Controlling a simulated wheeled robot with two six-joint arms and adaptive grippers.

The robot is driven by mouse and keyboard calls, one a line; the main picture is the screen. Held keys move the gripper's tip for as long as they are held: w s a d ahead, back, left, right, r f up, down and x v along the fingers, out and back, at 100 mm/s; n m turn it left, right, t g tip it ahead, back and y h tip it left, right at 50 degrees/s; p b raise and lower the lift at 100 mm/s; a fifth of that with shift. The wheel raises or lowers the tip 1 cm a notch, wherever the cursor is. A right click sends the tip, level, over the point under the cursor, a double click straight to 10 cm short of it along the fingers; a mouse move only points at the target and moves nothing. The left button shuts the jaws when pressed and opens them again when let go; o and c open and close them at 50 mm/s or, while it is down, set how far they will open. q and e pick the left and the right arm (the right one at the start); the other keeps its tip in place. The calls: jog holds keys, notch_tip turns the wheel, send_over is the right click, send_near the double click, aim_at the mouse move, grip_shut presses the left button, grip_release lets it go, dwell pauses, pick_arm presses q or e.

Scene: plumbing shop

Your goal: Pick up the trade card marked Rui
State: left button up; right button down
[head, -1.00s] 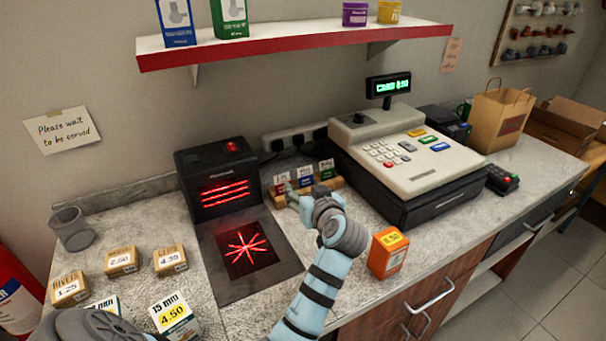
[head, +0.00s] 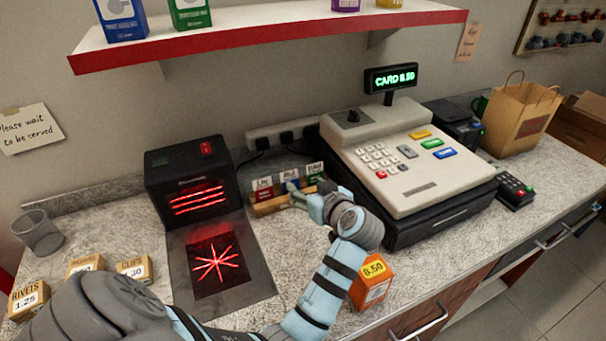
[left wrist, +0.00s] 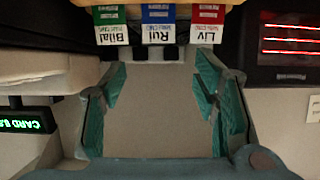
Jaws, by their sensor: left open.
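The Rui card (head: 290,184) is blue with a white top strip. It stands in the middle of a small wooden card holder (head: 268,207), between the red Liv card (head: 263,190) and the green Bilal card (head: 315,176). My left gripper (head: 302,194) is just in front of the holder. In the left wrist view, which is upside down, the Rui card (left wrist: 158,26) lies between the lines of the open left fingers (left wrist: 160,100), beyond their tips. The fingers hold nothing. My right gripper is not in view.
A cash register (head: 410,165) stands close on the right, and a scanner (head: 190,180) with red lights on the left. An orange box (head: 372,284) sits beside my forearm. A red-edged shelf (head: 270,45) hangs above.

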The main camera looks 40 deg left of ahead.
aim_at(289, 173)
pick_arm(q)
jog(key=x, duration=0.9)
jog(key=shift+s+a+r+p, duration=0.2)
jog(key=shift+a+p, duration=0.15)
jog(key=shift+a, duration=0.05)
jog(key=w+a+f, duration=0.2)
jog(key=w+a, duration=0.1)
jog(key=shift+w+a+f, duration=0.15)
jog(key=shift+a+f, duration=0.1)
jog(key=shift+f, duration=0.1)
jog(key=shift+r, duration=0.1)
jog(key=shift+c, duration=0.2)
jog(key=shift+s, duration=0.25)
jog(key=c, duration=0.4)
jog(key=shift+w, duration=0.1)
jog(key=shift+c, duration=0.2)
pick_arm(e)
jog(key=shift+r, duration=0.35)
